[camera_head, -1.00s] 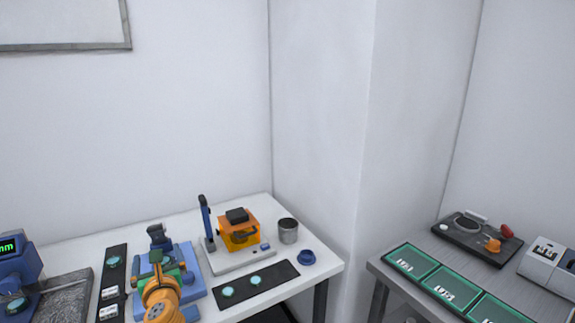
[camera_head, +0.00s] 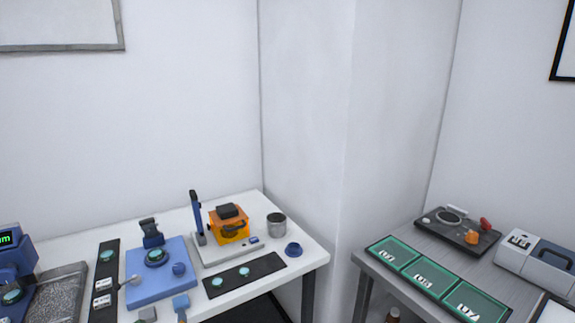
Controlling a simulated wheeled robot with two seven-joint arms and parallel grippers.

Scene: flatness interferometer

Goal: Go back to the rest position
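Neither of my grippers shows in the head view, and no part of my arms can be made out. The white bench (camera_head: 105,231) stands at the left. Whether either gripper holds anything cannot be seen.
An orange device (camera_head: 229,231), a metal cup (camera_head: 276,225) and a blue ring (camera_head: 293,250) stand on the bench. A dark strip (camera_head: 263,266) carries two teal discs. Green labelled trays (camera_head: 420,276) lie on the grey table (camera_head: 365,270) at right. A wall corner juts between the tables.

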